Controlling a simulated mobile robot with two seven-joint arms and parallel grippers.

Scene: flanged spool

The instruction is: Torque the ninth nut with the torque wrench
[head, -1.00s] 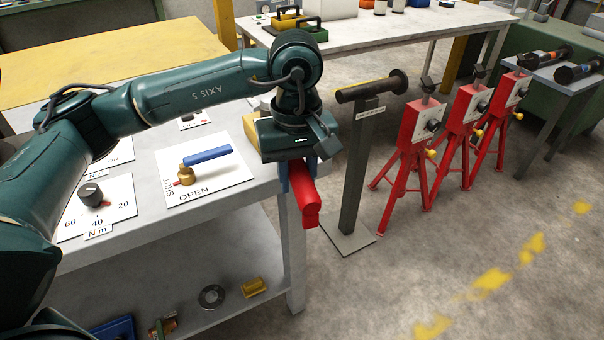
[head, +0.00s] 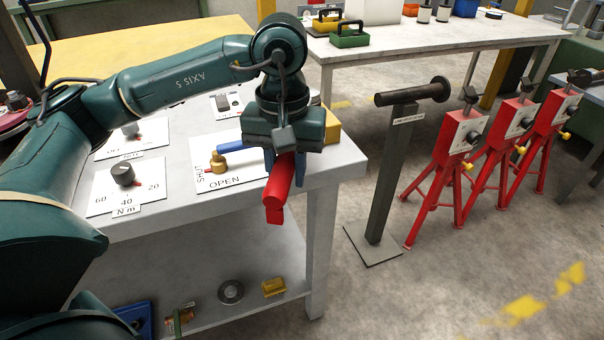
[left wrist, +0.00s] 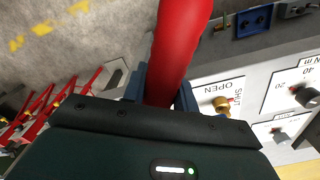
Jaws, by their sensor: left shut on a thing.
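My left gripper (head: 283,165) hangs over the front right part of the grey bench in the head view, shut on a red tool (head: 278,188), which looks like the handle of the torque wrench. The red handle also fills the upper middle of the left wrist view (left wrist: 180,50), between the blue fingers. Its far end is out of that view. No spool flange or nut can be made out clearly. My right gripper is not in view.
The grey bench (head: 345,165) carries a valve panel (head: 222,172) and a torque dial marked in N m (head: 123,174). A dark post stand (head: 390,180) with a horizontal bar stands right of it. Several red tripod stands (head: 460,140) are further right. Floor at the lower right is clear.

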